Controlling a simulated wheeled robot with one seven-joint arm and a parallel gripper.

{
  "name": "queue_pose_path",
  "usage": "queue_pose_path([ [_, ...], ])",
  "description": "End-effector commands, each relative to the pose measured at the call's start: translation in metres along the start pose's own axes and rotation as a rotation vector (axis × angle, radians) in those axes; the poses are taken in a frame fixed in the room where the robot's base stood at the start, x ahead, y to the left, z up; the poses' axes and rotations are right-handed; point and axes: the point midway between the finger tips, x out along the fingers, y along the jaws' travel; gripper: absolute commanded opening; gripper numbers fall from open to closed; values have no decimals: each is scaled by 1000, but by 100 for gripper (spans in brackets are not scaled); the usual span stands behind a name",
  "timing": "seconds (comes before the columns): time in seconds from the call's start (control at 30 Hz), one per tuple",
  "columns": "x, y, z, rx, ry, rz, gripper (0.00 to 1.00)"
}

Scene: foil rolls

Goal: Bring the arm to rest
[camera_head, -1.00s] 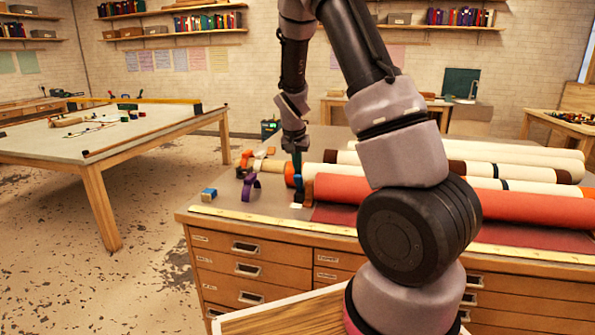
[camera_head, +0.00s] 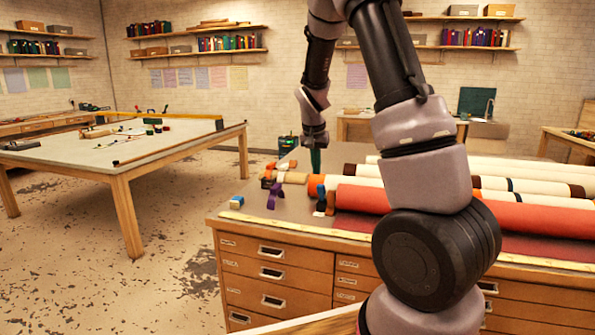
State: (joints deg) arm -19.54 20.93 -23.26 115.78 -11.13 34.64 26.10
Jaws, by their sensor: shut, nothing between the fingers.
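My arm rises from the lower right and bends over the drawer cabinet. My gripper (camera_head: 315,160) hangs pointing down above the cabinet's left part, behind the near ends of the rolls. Its fingers look small and dark green, and they are shut with nothing between them. A red roll (camera_head: 362,198) lies along the cabinet top to the right, partly hidden by my arm. Several cream rolls (camera_head: 520,172) lie behind it. A purple band-like piece (camera_head: 274,194) stands at the left of the rolls, apart from my gripper.
The wooden drawer cabinet (camera_head: 272,272) has a yellow measuring strip (camera_head: 290,230) along its front edge. A small blue block (camera_head: 237,201) sits at its left corner. A large worktable (camera_head: 95,157) stands at the left. Bare floor (camera_head: 180,215) lies between them.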

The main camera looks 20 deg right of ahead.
Motion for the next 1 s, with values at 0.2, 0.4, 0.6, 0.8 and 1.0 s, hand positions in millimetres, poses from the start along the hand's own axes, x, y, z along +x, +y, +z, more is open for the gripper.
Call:
queue_pose_path([
  [0.2,-17,3,3,7,-3,-29,0],
  [0.4,-90,19,28,13,-12,-152,0],
  [0.6,-168,43,70,-13,5,-283,0],
  [0.8,-230,70,124,-67,56,-385,0],
  [1.0,-266,93,177,-126,121,-445,0],
])
